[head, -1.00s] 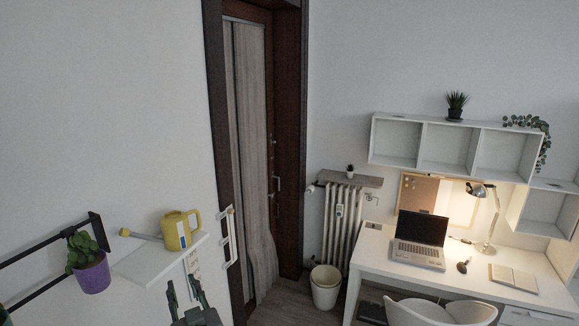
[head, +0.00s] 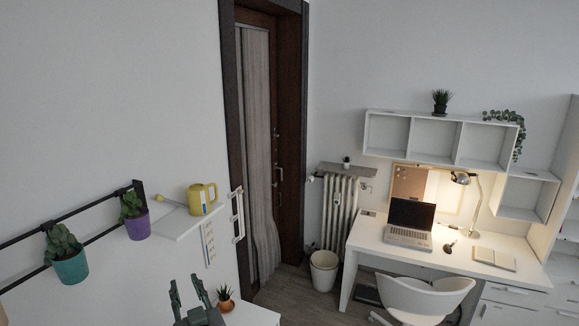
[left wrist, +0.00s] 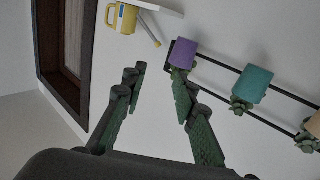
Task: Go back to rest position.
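My left gripper (head: 187,290) shows at the bottom of the head view, with its two dark green fingers pointing up and spread apart. In the left wrist view my left gripper (left wrist: 158,90) is open, with nothing between its fingers. Beyond the fingertips are a bare wall, a yellow watering can (left wrist: 121,18) and a purple pot (left wrist: 182,53). My right gripper is not in view.
A small white wall shelf (head: 180,226) holds the yellow watering can (head: 202,200). A black rail carries a purple pot (head: 138,226) and a teal pot (head: 71,267). A small potted plant (head: 226,300) stands near my gripper. A white desk (head: 375,238) and chair (head: 425,293) are at the right.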

